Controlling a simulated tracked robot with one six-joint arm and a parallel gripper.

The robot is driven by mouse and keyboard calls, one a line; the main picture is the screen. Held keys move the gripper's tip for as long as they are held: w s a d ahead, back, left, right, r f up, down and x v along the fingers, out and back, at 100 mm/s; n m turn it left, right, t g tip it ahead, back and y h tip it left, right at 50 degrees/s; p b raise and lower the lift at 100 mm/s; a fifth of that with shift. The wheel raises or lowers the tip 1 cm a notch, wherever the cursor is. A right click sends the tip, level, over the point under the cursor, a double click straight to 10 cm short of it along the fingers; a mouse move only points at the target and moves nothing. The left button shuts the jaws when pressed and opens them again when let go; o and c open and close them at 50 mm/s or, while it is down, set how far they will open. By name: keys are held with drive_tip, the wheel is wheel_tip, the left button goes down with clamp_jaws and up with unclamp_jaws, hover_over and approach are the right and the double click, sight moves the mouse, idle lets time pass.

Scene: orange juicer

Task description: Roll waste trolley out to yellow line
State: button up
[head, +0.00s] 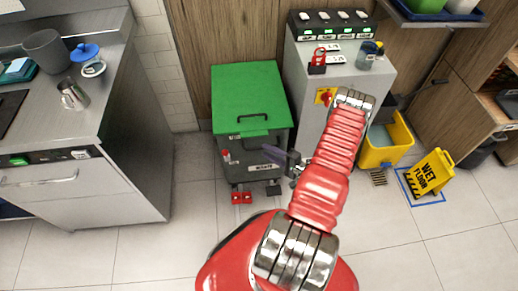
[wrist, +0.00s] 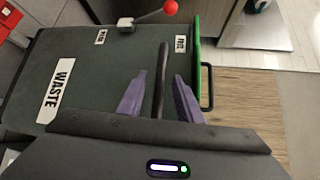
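The waste trolley (head: 240,150) is a dark grey bin with a green lid (head: 245,85) and a WASTE label, standing on the floor against the wooden panel. Its front fills much of the wrist view (wrist: 90,90). My gripper (head: 283,159) is at the trolley's front right side. In the wrist view, its two purple fingers (wrist: 160,77) are open, one either side of a dark upright bar (wrist: 163,60) on the trolley's front. I cannot tell whether they touch it. A red-knobbed lever (wrist: 170,7) also shows on the front. No yellow line is visible.
A steel counter (head: 120,140) stands left, a grey control cabinet (head: 350,75) right. A yellow bucket (head: 388,140) and WET FLOOR sign (head: 430,173) stand farther right. Front floor tiles look clear.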

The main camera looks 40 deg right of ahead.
sight(260, 148)
drive_tip(key=shift+x, duration=2.5)
drive_tip(key=shift+c, duration=0.5)
clamp_jaws()
